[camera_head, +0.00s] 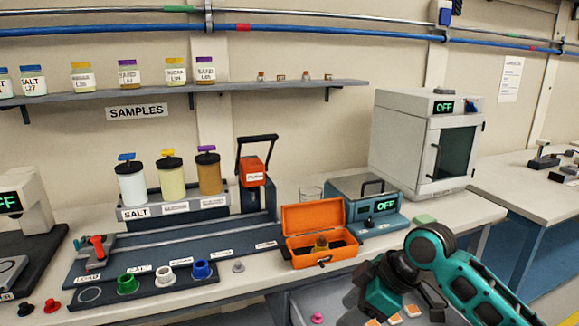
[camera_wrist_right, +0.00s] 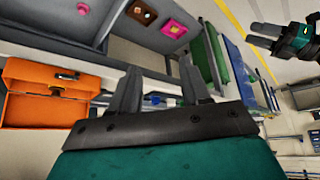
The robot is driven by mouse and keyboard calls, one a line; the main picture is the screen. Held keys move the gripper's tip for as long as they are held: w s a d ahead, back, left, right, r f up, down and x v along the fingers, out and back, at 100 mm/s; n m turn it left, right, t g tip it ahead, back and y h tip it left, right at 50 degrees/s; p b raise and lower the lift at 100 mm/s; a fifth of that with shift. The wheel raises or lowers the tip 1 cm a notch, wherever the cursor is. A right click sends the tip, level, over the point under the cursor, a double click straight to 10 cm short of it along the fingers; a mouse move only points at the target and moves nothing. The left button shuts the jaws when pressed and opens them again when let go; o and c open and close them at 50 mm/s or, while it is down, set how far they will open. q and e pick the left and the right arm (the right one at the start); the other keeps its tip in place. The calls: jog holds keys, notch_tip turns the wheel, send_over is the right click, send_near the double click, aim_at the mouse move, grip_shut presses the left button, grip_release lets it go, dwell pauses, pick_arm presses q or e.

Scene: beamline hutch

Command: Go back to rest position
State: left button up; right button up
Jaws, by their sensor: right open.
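My right arm, teal and black, comes in from the lower right of the head view. Its gripper (camera_head: 400,296) is over the front edge of the bench, to the right of the orange case. In the right wrist view the two dark fingers of my right gripper (camera_wrist_right: 159,75) stand apart with nothing between them. My left arm does not show in the head view. A teal and dark gripper at the upper right of the right wrist view appears to be my left gripper (camera_wrist_right: 262,35); its opening is unclear.
An open orange case (camera_head: 320,250) stands close left of my right gripper. A grey tray (camera_head: 312,299) with small coloured pieces lies below it. A balance (camera_head: 375,212) and a white oven (camera_head: 408,150) stand behind. Floor shows at the right.

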notch_tip(320, 180, down, 8)
jog(key=s+a+f+m+t, duration=0.1)
jog(key=s+a+m+t, duration=0.1)
jog(key=s+m+t, duration=0.15)
pick_arm(q)
jog(key=shift+s, duration=0.35)
pick_arm(e)
jog(key=s+d+f+m+t+h, duration=0.2)
jog(key=s+d+f+m, duration=0.2)
jog(key=s, duration=0.3)
jog(key=s+d+f+m+t+h, duration=0.1)
jog(key=s+d+f+m+t, duration=0.2)
jog(key=s+f, duration=0.3)
jog(key=s+d+m, duration=0.1)
jog(key=s, duration=0.1)
jog(key=shift+s+d+f+h, duration=0.25)
jog(key=shift+s+f+h, duration=0.05)
jog(key=shift+h, duration=0.1)
pick_arm(q)
jog(key=shift+w, duration=0.15)
